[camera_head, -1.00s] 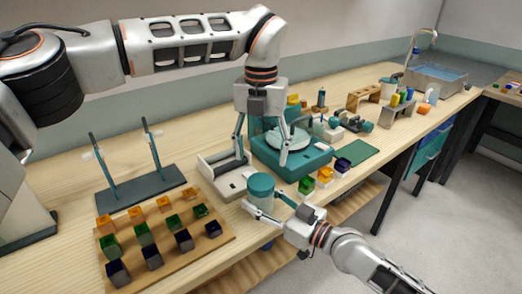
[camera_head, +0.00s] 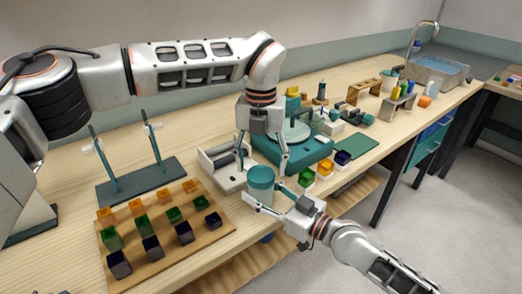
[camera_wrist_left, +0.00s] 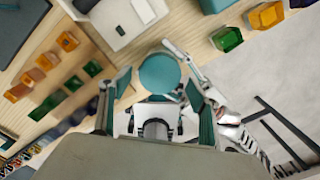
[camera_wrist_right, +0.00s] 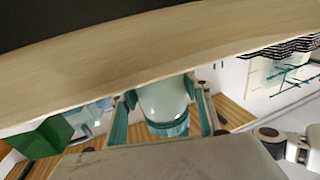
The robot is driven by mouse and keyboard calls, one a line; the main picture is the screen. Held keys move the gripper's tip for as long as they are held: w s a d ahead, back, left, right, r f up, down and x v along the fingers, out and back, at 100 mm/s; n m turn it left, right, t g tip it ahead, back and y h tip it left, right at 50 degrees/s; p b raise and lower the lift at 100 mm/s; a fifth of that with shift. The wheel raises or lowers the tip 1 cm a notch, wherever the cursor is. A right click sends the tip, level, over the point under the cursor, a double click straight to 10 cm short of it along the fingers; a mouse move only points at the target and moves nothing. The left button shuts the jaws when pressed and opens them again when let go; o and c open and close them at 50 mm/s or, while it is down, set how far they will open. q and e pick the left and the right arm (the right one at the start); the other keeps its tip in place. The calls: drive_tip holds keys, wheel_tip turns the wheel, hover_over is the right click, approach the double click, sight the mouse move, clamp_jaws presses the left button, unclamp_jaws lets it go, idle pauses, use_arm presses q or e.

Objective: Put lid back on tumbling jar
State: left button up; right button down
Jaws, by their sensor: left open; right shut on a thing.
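The jar (camera_head: 262,196) is pale and clear, with a teal lid (camera_head: 261,174) on its top. It stands upright at the table's front edge, held by my right gripper (camera_head: 266,193), whose fingers close around its body from the front right. In the right wrist view the pale jar (camera_wrist_right: 163,98) sits between the fingers. My left gripper (camera_head: 262,162) points down, open and empty, with its fingers either side of and just above the lid. In the left wrist view the round lid (camera_wrist_left: 160,73) lies between the open fingertips. I cannot tell how tightly the lid sits.
A white device (camera_head: 222,172) stands close behind the jar, with a teal machine (camera_head: 290,150) with a round plate to its right. Coloured cubes (camera_head: 325,170) stand right of the jar. A wooden board (camera_head: 190,245) with several cubes and a two-post stand (camera_head: 140,184) are left.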

use_arm(q)
drive_tip(key=shift+f, duration=1)
drive_tip(key=c, duration=1.2)
drive_tip(key=o, duration=1.3)
drive_tip(key=shift+o, duration=0.2)
